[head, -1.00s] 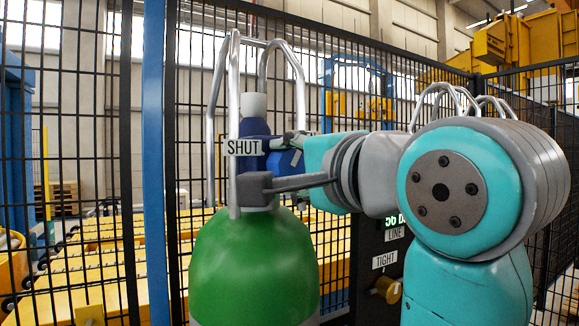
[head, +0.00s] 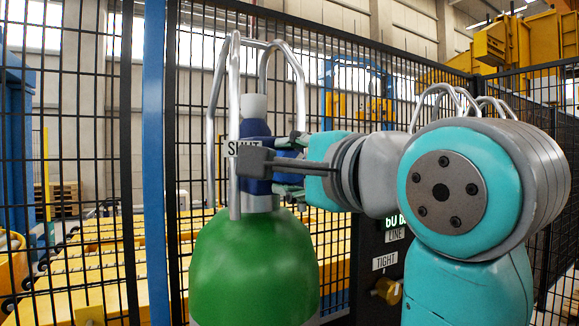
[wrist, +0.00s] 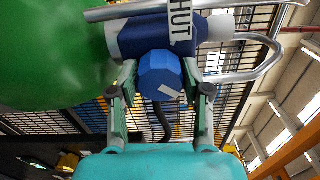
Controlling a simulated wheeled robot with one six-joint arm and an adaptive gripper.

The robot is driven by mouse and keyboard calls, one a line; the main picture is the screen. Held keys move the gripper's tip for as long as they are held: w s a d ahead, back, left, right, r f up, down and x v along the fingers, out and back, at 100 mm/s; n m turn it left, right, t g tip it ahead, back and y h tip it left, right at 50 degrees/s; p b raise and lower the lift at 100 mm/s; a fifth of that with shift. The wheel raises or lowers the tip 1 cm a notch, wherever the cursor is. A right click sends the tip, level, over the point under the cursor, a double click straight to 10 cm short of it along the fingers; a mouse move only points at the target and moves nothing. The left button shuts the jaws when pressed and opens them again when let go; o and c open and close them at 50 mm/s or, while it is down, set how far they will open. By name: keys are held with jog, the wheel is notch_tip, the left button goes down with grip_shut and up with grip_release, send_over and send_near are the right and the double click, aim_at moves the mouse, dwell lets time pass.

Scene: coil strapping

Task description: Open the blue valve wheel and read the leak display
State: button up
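The blue valve wheel (wrist: 160,75) sits on the dark blue valve body (wrist: 138,37) of the green gas cylinder (head: 253,265). A white mark shows on the wheel's front face in the wrist view. My gripper (wrist: 160,80) has one finger on each side of the wheel, close against its edges; it appears shut on it. In the head view my gripper (head: 285,165) hides most of the wheel and partly covers the SHUT label (head: 236,149).
A metal guard frame (head: 300,85) surrounds the valve close to my gripper. LINE (head: 395,235) and TIGHT (head: 385,260) labels and a brass knob (head: 388,291) are on the dark panel. Black mesh fencing (head: 85,150) stands behind the cylinder.

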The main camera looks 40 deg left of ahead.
jog(key=o, duration=0.3)
jog(key=shift+w, duration=0.1)
jog(key=shift+o, duration=0.2)
jog(key=v, duration=1.2)
